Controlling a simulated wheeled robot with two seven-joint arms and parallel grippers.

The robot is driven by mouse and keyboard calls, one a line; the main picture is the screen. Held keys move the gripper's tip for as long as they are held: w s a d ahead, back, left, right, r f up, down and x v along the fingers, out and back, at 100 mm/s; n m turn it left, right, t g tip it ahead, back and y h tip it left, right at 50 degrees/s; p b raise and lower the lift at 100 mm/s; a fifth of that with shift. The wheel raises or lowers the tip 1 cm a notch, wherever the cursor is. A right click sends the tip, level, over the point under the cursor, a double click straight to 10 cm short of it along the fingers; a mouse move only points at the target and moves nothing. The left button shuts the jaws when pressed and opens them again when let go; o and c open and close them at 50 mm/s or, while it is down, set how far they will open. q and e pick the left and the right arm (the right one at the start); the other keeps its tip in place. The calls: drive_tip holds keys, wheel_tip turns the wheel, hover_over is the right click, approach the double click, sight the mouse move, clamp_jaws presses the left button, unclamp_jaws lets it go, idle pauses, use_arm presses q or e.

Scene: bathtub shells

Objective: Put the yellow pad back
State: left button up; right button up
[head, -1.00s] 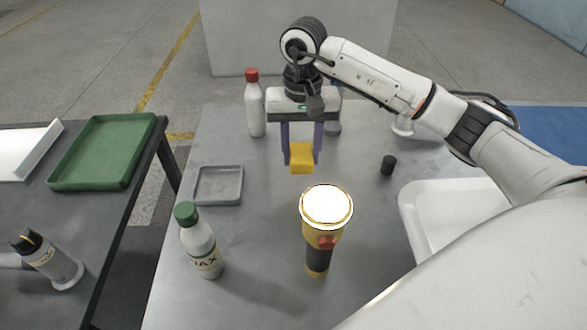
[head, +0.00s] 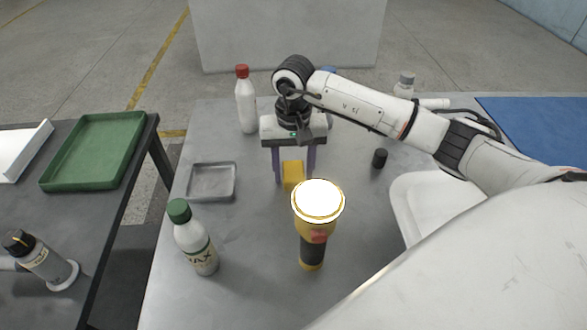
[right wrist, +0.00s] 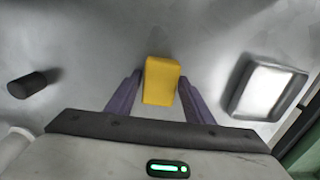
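The yellow pad (head: 293,174) is a small block near the middle of the grey table, just behind the flashlight. My right gripper (head: 295,178) points down over it, with one purple finger on each side. Whether the pad touches the table is hard to tell. My left gripper is not in view.
A yellow-black flashlight (head: 312,235) stands lens-up in front of the pad. A grey tray (head: 212,197) and a green-capped bottle (head: 195,240) are to the left. A red-capped bottle (head: 246,108), a black cylinder (head: 380,158) and a white bin (head: 410,200) stand around.

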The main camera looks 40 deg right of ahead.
sight(294, 172)
drive_tip(key=shift+o, duration=0.6)
drive_tip(key=shift+r, duration=0.1)
drive_tip(key=shift+r, duration=0.2)
wheel_tip(294, 172, up, 12)
drive_tip(key=shift+b, duration=0.4)
drive_tip(key=shift+s+f, duration=0.15)
